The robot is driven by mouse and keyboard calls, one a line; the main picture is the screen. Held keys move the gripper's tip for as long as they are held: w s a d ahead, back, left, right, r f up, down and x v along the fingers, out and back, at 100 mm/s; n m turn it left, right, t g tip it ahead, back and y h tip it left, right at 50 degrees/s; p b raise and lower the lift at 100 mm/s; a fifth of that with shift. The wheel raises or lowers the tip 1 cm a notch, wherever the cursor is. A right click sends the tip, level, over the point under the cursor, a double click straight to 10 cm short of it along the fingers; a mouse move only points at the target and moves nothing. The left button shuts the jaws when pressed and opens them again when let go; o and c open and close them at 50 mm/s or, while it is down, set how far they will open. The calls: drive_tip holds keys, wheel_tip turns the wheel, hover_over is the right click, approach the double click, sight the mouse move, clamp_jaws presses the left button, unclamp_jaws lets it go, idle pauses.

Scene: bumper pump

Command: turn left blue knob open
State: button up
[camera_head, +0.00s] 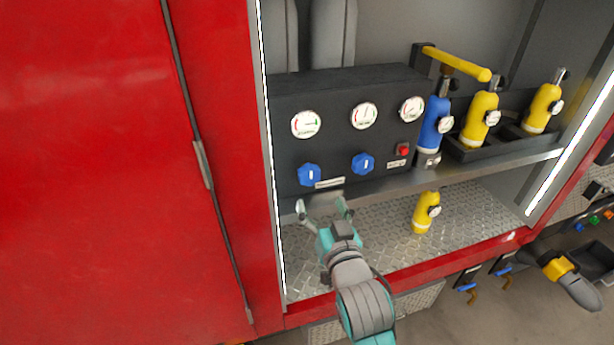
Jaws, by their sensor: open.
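The left blue knob (309,175) is on the front of the black panel (390,91), low at its left, with a white mark that looks upright. A second blue knob (363,164) is to its right on the same panel. My gripper (323,207) is open and empty, in front of and below the left knob in the picture. Its two fingers are spread and it seems apart from both knobs; the exact gap in depth cannot be told. A pale label plate (329,183) lies between the knobs.
Three round gauges, such as the left one (305,124), sit above the knobs, with a red button (404,149) at right. A blue bottle (433,126) and yellow bottles (479,118) stand right. Another yellow bottle (425,213) stands on the metal floor (470,215). A red door (110,170) bounds the left.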

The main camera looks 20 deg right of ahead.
sight(310, 180)
drive_tip(key=w, duration=1)
drive_tip(key=shift+w+d, duration=0.15)
drive_tip(key=shift+d, duration=0.1)
drive_tip(key=c, duration=1.2)
